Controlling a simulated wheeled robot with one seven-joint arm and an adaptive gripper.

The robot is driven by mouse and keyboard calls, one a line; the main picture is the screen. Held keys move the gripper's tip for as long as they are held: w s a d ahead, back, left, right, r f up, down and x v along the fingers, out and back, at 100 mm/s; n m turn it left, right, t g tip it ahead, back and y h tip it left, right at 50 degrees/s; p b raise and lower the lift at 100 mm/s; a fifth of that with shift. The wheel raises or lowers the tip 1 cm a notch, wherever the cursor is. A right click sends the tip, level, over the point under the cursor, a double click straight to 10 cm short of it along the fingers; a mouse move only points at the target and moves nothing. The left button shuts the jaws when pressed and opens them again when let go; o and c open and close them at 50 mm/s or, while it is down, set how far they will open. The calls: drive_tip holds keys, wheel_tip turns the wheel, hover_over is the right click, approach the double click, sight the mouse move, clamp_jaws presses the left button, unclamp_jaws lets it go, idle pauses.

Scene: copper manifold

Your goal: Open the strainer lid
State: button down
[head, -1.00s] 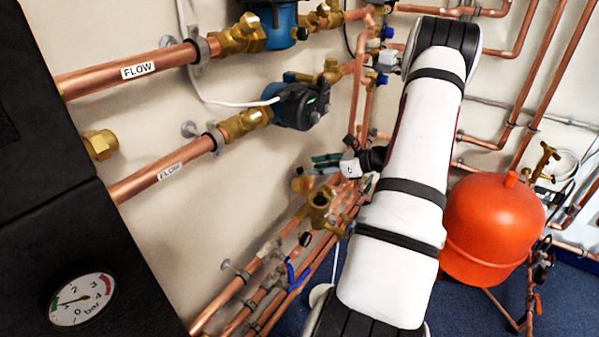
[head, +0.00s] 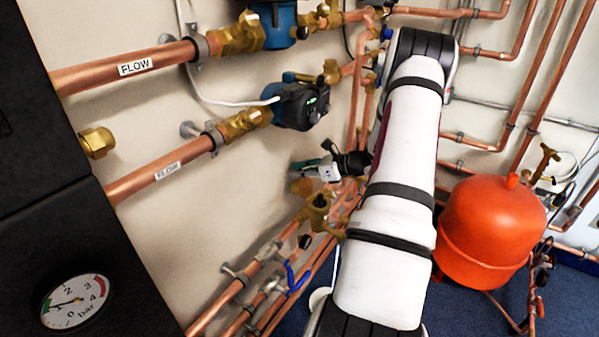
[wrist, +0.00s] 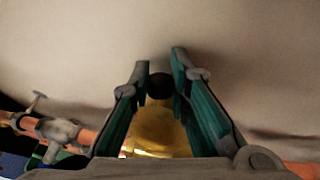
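The strainer appears to be the brass fitting (head: 318,213) on the lower copper pipework, left of my arm in the head view. My gripper (head: 303,168) is just above it, close to the wall. In the wrist view, my gripper (wrist: 160,64) has its teal-padded fingers apart. The brass body (wrist: 158,132) shows between and beyond the fingers. A dark round part (wrist: 160,86) lies between the fingertips; whether it is a knob or an opening, and whether the fingers touch it, I cannot tell. The lid's state is unclear.
A copper pipe (wrist: 85,134) with a bracket runs left of the fingers. A blue-handled valve (head: 296,277) is below the gripper. A black pump (head: 300,105) is above it. A red vessel (head: 490,232) stands right of my arm. The wall is close behind.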

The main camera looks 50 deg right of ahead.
drive_tip(key=shift+s+d+t+b, duration=0.1)
drive_tip(key=shift+s+t+b, duration=0.3)
drive_tip(key=shift+s+t, duration=0.15)
drive_tip(key=shift+s+r+p, duration=0.3)
drive_tip(key=shift+s, duration=0.2)
drive_tip(key=c, duration=1.5)
unclamp_jaws()
drive_tip(key=v, duration=1.2)
drive_tip(key=shift+f, duration=0.1)
drive_tip(key=shift+s+d, duration=0.1)
drive_tip(key=shift+s, duration=0.05)
